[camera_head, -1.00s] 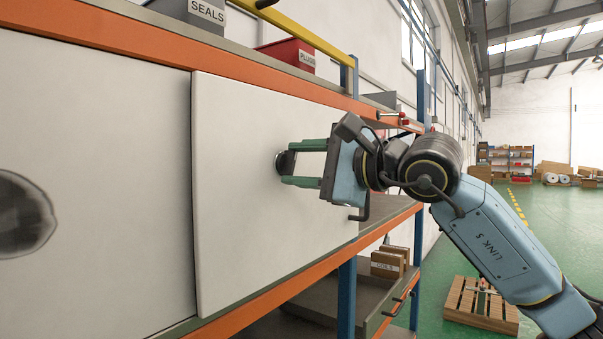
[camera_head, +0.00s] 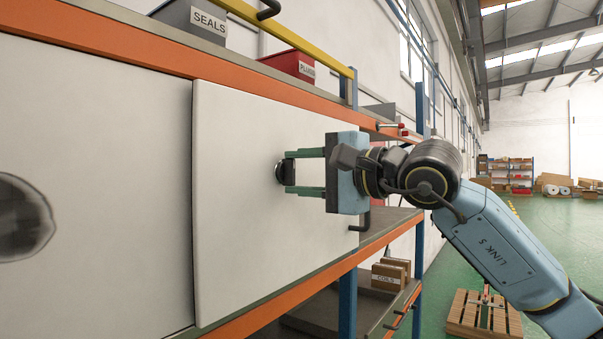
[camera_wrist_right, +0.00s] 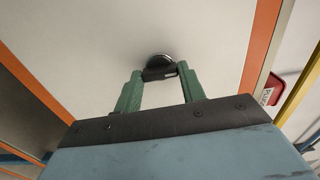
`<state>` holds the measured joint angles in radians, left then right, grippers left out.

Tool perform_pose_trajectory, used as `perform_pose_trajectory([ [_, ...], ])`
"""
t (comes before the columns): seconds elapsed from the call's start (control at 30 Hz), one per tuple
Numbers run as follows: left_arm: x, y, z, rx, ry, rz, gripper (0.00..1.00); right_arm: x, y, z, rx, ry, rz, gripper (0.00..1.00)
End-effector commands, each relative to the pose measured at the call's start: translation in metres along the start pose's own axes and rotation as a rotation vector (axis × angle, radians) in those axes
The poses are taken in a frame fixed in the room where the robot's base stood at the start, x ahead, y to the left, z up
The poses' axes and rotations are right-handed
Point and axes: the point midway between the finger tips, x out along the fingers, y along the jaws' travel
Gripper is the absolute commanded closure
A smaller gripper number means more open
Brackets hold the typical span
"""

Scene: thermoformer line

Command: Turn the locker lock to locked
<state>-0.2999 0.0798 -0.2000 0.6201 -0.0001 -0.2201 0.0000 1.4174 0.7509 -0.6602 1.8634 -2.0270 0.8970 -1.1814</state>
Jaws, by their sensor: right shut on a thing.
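The locker door (camera_head: 236,190) is a pale flat panel set in an orange-edged frame. The locker lock (camera_head: 281,170) is a small dark round fitting on the right part of this door. My right gripper (camera_head: 290,172) reaches in from the right. Its green fingers are shut on the lock's knob, one on each side; they also show in the right wrist view (camera_wrist_right: 160,76). The fingertips hide part of the knob. My left gripper is not in view.
A grey SEALS bin (camera_head: 192,20) and a red PLUGS bin (camera_head: 290,66) stand on the shelf above, behind a yellow rail (camera_head: 275,32). COILS boxes (camera_head: 389,275) sit below.

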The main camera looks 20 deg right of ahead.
Motion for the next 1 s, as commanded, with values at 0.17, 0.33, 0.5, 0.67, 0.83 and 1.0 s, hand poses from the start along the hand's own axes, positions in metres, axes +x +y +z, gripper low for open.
perform_pose_trajectory([
  [0.17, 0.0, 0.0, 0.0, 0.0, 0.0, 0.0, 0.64, 0.0, 0.0, 0.0, -0.003, 0.001, 0.0, 0.57],
  [0.33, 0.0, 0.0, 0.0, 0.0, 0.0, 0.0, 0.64, 0.0, 0.0, 0.0, -0.002, 0.001, 0.0, 0.38],
  [0.5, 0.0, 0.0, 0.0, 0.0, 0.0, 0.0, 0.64, 0.0, 0.0, 0.0, -0.001, 0.001, 0.0, 0.38],
  [0.67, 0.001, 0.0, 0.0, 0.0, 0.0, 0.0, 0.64, -0.004, 0.0, 0.0, -0.002, 0.001, -0.001, 0.38],
  [0.83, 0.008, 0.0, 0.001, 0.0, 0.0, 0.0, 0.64, -0.029, 0.002, -0.001, -0.004, 0.004, -0.001, 0.38],
  [1.0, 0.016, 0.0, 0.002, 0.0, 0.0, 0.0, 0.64, -0.068, 0.003, -0.001, -0.003, 0.005, -0.001, 0.38],
])
